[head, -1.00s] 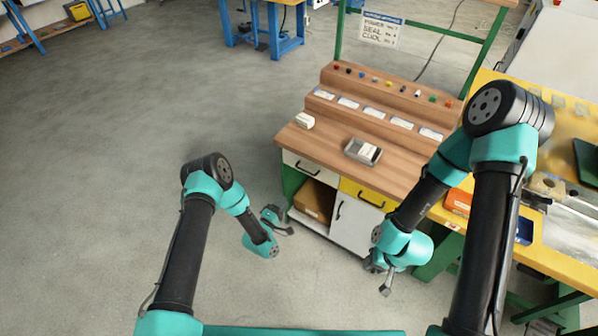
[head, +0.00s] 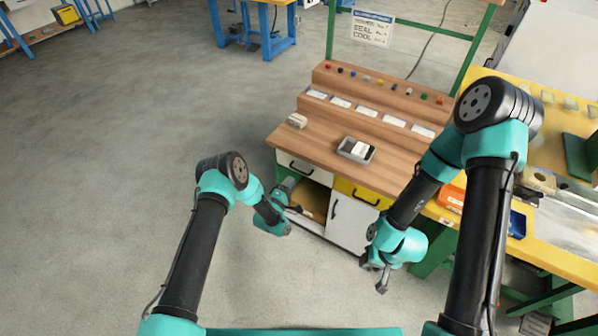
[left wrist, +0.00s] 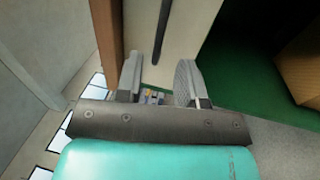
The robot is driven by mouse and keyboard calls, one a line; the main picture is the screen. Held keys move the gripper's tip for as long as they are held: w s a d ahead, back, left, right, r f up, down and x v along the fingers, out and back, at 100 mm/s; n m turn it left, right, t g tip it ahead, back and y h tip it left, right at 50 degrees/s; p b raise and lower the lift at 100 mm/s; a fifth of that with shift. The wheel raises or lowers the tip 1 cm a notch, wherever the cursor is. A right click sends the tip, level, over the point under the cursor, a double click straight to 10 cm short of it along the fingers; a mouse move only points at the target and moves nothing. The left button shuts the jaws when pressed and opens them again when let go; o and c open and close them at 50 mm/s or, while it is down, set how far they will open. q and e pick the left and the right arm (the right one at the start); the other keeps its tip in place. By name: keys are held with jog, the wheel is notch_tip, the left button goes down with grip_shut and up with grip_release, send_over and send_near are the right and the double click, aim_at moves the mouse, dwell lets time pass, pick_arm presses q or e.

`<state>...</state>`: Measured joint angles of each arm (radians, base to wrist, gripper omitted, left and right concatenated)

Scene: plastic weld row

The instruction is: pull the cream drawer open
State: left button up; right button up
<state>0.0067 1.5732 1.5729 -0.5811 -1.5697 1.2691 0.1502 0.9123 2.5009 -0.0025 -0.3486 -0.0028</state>
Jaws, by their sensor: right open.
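The cream drawer (head: 318,173) is shut under the left end of the wooden bench top, with a dark bar handle (head: 299,171) on its front. My left gripper (head: 299,208) is low in front of the bench, below and near the drawer. In the left wrist view its two fingers (left wrist: 159,82) are apart with nothing held. There the cream front (left wrist: 190,28) and the dark handle (left wrist: 163,30) lie ahead, the handle lined up between the fingers and not gripped. My right gripper (head: 382,280) hangs open and empty in front of the bench's right side.
A grey tray (head: 356,150) and a white block (head: 297,120) stand on the bench top. The floor at left is clear.

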aim_at(299, 171)
pick_arm(q)
jog(key=x, duration=0.7)
jog(key=shift+w+d, duration=0.1)
jog(key=shift+w, duration=0.05)
grip_shut()
dwell(0.3)
